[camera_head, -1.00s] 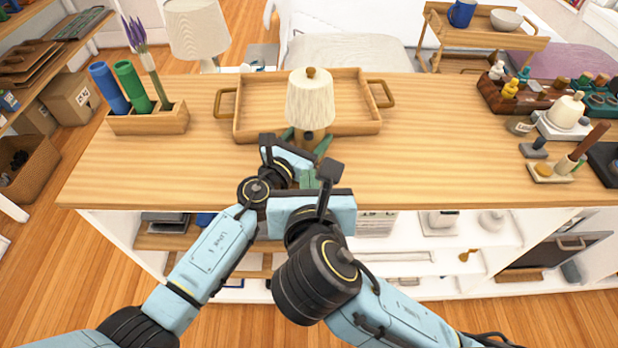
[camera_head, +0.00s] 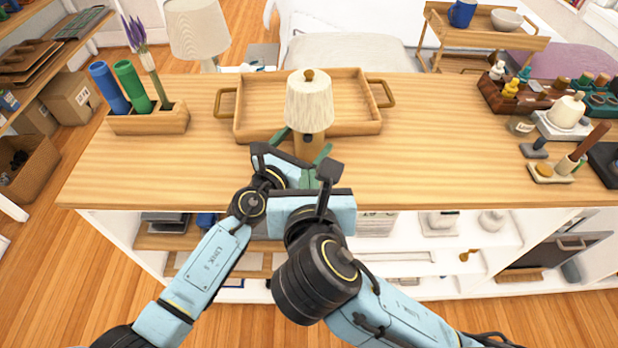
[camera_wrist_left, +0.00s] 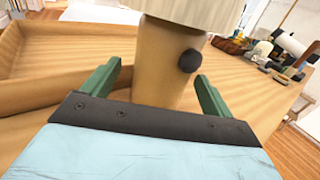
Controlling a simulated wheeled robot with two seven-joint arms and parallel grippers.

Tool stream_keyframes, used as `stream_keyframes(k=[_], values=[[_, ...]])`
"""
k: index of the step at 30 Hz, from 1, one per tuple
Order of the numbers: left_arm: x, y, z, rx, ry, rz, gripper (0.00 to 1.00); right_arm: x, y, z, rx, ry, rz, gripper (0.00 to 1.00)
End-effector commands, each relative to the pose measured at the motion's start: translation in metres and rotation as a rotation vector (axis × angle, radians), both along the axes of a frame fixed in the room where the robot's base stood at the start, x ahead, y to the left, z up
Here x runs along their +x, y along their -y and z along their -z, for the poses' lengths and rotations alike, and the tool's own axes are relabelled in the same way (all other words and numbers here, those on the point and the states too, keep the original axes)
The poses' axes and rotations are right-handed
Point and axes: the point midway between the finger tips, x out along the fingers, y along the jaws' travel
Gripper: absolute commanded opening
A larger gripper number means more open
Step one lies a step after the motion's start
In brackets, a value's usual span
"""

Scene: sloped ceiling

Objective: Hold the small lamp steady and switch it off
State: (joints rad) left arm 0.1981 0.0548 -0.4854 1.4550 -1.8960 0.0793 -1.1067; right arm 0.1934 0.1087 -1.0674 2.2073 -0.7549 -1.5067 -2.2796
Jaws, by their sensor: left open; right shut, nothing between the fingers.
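The small lamp (camera_head: 309,101) has a cream pleated shade and a wooden base, and it stands upright at the tray's front edge. In the left wrist view its round wooden stem (camera_wrist_left: 158,65) rises between my fingers, with a dark round knob (camera_wrist_left: 190,61) on its right side. My left gripper (camera_head: 304,145) is open, with one green finger on each side of the stem and visible gaps. The shade's top is cut off in the wrist view. My right gripper (camera_head: 308,178) is shut and empty, nearer me than the lamp, in front of the left gripper.
A wooden tray (camera_head: 252,128) lies behind the lamp on the wooden counter (camera_head: 430,160). A larger lamp (camera_head: 198,30) and a holder with tubes (camera_head: 150,122) are at left. Small bottles and tools crowd the right end. The counter between is clear.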

Motion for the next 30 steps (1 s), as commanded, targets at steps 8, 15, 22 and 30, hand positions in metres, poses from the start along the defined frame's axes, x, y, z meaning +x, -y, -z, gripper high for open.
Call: stream_keyframes(k=[8, 15, 22, 30], values=[[-0.049, -0.031, 0.002, 0.002, -0.003, -0.003, 0.86, 0.0, 0.0, 0.0, 0.0, 0.0, 0.0, 0.0], [-0.077, -0.048, 0.001, 0.003, -0.002, -0.002, 0.86, 0.0, 0.0, 0.0, 0.0, 0.0, 0.0, 0.0], [-0.083, -0.051, 0.0, 0.001, 0.0, -0.002, 0.86, 0.0, 0.0, 0.0, 0.0, 0.0, 0.0, 0.0], [-0.083, -0.051, 0.001, 0.002, -0.001, -0.002, 0.86, 0.0, 0.0, 0.0, 0.0, 0.0, 0.0, 0.0]])
